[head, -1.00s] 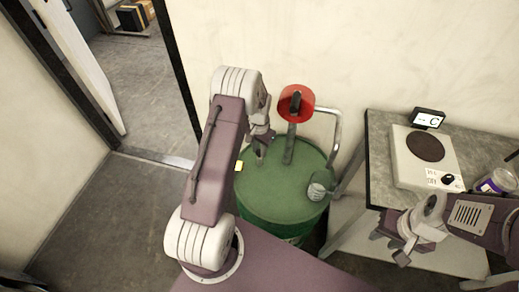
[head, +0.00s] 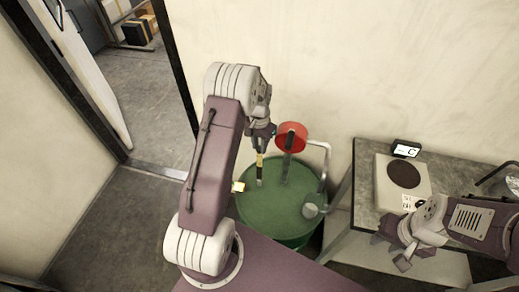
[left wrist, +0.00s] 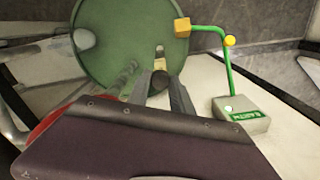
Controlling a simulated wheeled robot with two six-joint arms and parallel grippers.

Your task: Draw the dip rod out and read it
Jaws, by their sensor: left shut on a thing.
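The green drum (head: 270,210) stands in the middle of the head view, and its top also shows in the left wrist view (left wrist: 110,25). The dip rod (head: 259,168) stands roughly upright over the drum top, with a yellowish part above a dark band and a pale lower part. My left gripper (head: 262,140) is shut on the rod above the drum. In the left wrist view the rod (left wrist: 159,66) shows between the fingers, seen nearly end on. I cannot make out any reading. My right gripper (head: 392,250) is open and empty in front of the bench.
A red disc (head: 291,137) on a dark post and a grey pipe (head: 325,165) rise from the drum. A yellow clamp (left wrist: 182,27) on its rim has a green lead to a grey box (left wrist: 242,115). A bench (head: 362,200) with a hotplate (head: 403,174) stands right.

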